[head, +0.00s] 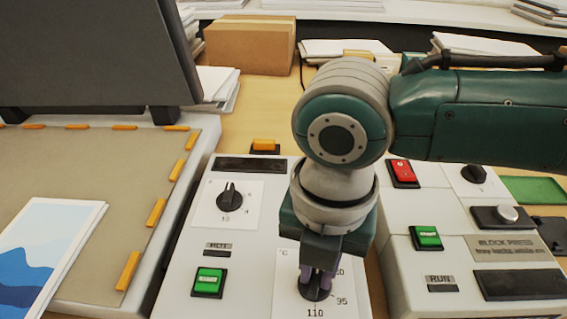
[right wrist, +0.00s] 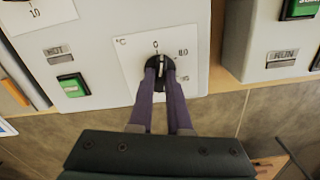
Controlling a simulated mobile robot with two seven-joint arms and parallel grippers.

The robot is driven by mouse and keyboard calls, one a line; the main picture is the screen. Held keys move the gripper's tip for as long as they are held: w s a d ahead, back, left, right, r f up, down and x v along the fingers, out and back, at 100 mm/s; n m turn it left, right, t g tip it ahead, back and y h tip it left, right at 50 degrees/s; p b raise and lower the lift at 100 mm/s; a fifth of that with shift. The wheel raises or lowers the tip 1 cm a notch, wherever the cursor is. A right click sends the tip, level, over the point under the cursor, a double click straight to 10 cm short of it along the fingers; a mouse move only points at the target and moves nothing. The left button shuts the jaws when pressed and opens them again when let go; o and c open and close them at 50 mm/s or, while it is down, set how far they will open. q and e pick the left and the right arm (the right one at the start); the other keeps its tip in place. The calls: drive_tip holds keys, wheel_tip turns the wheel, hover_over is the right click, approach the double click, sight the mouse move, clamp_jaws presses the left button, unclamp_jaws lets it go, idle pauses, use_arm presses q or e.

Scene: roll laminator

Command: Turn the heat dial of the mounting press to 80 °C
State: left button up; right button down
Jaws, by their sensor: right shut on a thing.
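The heat dial (right wrist: 160,68) is a black knob on a white °C scale plate (right wrist: 128,55). In the head view the dial (head: 314,292) is mostly hidden under my gripper, with 95 and 110 readable beside it. In the right wrist view its pale mark appears to point up toward the 0. My right gripper (right wrist: 163,75) points down at the dial, its two purple fingers shut on the knob's sides. It also shows in the head view (head: 318,280). The dial sits on the light grey mounting press panel (head: 255,240). My left gripper is not in view.
Left of the dial are another black knob (head: 230,199) and a green button (head: 208,282). A second grey unit (head: 455,225), labelled BLOCK PRESS, stands to the right with red and green buttons. A cardboard box (head: 250,45) stands behind. The press bed (head: 75,175) lies left.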

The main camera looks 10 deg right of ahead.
sight(316, 276)
drive_tip(key=m+p, duration=0.3)
drive_tip(key=m, duration=0.2)
drive_tip(key=shift+r+m, duration=0.15)
drive_tip(key=shift+m, duration=0.15)
drive_tip(key=shift+m+p, duration=0.7)
drive_tip(key=shift+m, duration=0.9)
drive_tip(key=c, duration=0.9)
unclamp_jaws()
drive_tip(key=shift+o, duration=0.2)
wheel_tip(316, 276, up, 10)
drive_tip(key=p, duration=0.1)
